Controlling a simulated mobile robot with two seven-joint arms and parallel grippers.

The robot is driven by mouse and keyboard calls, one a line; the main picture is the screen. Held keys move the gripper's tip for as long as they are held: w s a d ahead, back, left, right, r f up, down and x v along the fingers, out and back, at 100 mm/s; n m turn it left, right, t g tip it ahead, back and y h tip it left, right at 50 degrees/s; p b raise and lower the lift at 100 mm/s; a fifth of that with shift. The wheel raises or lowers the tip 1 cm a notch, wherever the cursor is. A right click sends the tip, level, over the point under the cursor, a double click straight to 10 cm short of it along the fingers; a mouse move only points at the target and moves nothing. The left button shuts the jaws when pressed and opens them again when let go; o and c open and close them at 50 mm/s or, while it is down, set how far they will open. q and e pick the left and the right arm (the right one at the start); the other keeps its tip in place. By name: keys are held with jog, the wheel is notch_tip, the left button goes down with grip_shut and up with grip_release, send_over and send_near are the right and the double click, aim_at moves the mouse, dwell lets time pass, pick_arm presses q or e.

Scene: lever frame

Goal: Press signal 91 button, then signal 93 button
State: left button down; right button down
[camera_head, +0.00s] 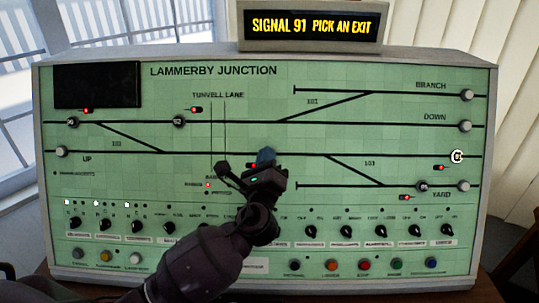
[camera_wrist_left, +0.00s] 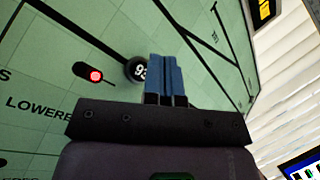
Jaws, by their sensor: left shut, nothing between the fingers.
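The signal 93 button (camera_wrist_left: 137,70) is a black disc with a partly covered white number in the left wrist view. My left gripper (camera_head: 265,156) is shut and empty, with its blue fingertips (camera_wrist_left: 165,62) just beside that button; I cannot tell whether they touch the panel. In the head view the gripper hides the button. A white-lit round button (camera_head: 457,156), apparently signal 91, is at the right end of the middle track line. The display (camera_head: 312,26) reads "SIGNAL 91 PICK AN EXIT". My right gripper is not in view.
The green panel (camera_head: 240,88) is headed Lammerby Junction. Other buttons include one marked 92 (camera_head: 179,121) and a plain one at Down (camera_head: 466,126). Red lamps show by the tracks. Knobs (camera_head: 380,231) and coloured buttons (camera_head: 363,265) line its lower part.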

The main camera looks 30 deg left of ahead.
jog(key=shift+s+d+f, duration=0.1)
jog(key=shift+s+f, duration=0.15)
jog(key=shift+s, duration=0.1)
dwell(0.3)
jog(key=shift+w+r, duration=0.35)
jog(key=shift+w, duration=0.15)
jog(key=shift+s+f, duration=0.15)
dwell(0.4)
pick_arm(q)
jog(key=shift+w+a+f, duration=0.15)
jog(key=shift+w+f, duration=0.05)
jog(key=shift+w, duration=0.15)
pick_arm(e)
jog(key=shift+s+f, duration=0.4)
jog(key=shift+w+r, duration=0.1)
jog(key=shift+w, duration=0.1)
pick_arm(q)
jog(key=shift+w, duration=0.1)
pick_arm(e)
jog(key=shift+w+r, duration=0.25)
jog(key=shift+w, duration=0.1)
